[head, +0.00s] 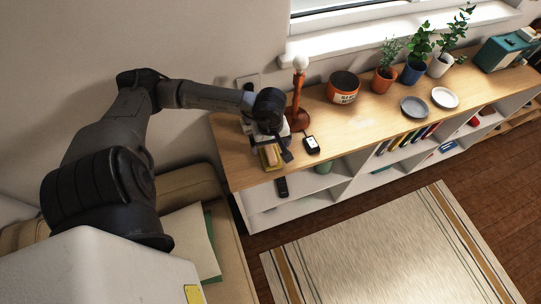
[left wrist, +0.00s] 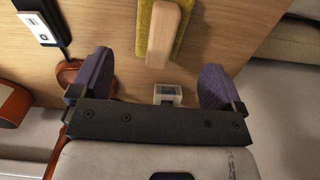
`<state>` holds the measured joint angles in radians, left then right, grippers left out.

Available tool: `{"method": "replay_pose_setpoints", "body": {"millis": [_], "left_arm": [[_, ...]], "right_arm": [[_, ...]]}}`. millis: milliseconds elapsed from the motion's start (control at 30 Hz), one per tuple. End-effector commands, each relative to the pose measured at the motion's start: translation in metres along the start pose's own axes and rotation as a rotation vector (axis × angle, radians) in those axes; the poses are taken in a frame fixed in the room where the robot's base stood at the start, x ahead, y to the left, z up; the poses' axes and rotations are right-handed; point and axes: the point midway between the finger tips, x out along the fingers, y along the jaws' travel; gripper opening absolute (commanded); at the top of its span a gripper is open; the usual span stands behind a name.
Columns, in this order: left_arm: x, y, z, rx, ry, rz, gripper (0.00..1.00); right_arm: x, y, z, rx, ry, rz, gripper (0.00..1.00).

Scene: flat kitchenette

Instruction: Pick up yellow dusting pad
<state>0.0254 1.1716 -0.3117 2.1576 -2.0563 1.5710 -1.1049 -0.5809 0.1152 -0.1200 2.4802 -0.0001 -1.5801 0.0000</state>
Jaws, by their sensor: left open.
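The yellow dusting pad (head: 266,162) lies on the wooden top of the low shelf unit, near its left front edge. It has a pale wooden handle, and in the left wrist view the yellow pad (left wrist: 143,30) shows at the top with the handle along it. My left gripper (head: 270,141) is over the shelf top beside the pad and partly covers it in the head view. In the left wrist view its two purple-grey fingers (left wrist: 157,70) are wide apart and empty. The handle's near end lies ahead of the gap between them. My right gripper is not in view.
A red-orange lamp (head: 298,112) and a black device with a white face (head: 311,145) stand close by on the shelf top (head: 365,125). A small clear box (left wrist: 168,94) is near the fingers. Pots and plates stand further right. A sofa (head: 235,255) is at left.

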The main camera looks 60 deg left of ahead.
Motion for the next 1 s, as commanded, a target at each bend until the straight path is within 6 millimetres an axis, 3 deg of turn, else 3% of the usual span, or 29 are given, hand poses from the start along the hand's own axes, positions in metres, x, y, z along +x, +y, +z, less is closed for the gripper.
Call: {"method": "replay_pose_setpoints", "body": {"millis": [167,600,900,1000], "left_arm": [[0.007,0.000,0.000,-0.001,0.000,0.000,0.94],[0.055,0.000,0.004,-0.001,-0.001,-0.001,0.94],[0.057,0.000,0.004,0.000,0.001,0.000,0.94],[0.057,0.000,0.004,0.000,0.001,0.000,0.84]], "right_arm": [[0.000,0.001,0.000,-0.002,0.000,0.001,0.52],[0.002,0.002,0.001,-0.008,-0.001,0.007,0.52],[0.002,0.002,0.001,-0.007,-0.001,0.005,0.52],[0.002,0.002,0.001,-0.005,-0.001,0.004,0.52]]}}
